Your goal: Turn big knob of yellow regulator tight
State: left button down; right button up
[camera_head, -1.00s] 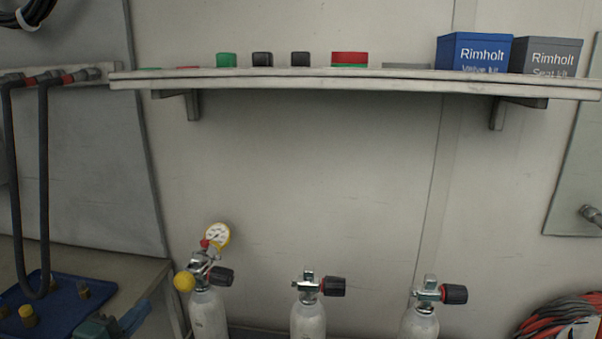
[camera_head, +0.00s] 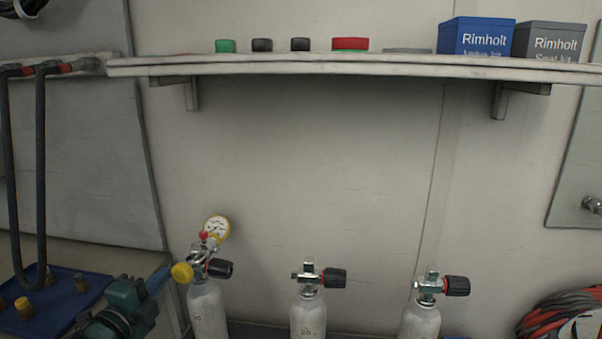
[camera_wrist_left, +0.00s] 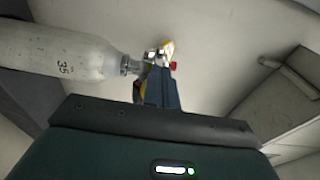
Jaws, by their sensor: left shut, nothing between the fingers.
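The yellow regulator sits on the valve of the left cylinder (camera_head: 207,308) in the head view. Its big round yellow knob (camera_head: 182,273) faces left, and its yellow-rimmed gauge (camera_head: 216,228) is above. My left gripper (camera_head: 165,275) comes from the lower left with its blue fingers shut and empty. The fingertips are right beside the big knob; I cannot tell whether they touch it. In the left wrist view, the blue fingers (camera_wrist_left: 160,80) hide most of the regulator, and a bit of yellow and a red part (camera_wrist_left: 173,66) show past them. My right gripper is out of view.
Two more cylinders (camera_head: 308,315) (camera_head: 420,319) with black valve knobs stand to the right. A shelf (camera_head: 330,68) with caps and Rimholt boxes (camera_head: 475,38) runs above. A blue tray (camera_head: 60,300) lies at lower left, with hoses hanging over it. The wall between shelf and cylinders is clear.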

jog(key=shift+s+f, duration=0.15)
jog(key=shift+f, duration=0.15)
pick_arm(q)
jog(key=shift+s+d+p, duration=0.2)
jog(key=shift+d+p, duration=0.15)
jog(key=shift+d, duration=0.2)
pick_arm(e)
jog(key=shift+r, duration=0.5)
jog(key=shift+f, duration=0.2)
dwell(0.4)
pick_arm(q)
jog(key=shift+r+p, duration=0.2)
jog(key=shift+p, duration=1.1)
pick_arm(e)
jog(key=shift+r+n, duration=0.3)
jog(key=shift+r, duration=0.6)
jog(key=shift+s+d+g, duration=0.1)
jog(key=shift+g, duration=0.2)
pick_arm(q)
jog(key=shift+f+p, duration=0.1)
jog(key=shift+p, duration=0.2)
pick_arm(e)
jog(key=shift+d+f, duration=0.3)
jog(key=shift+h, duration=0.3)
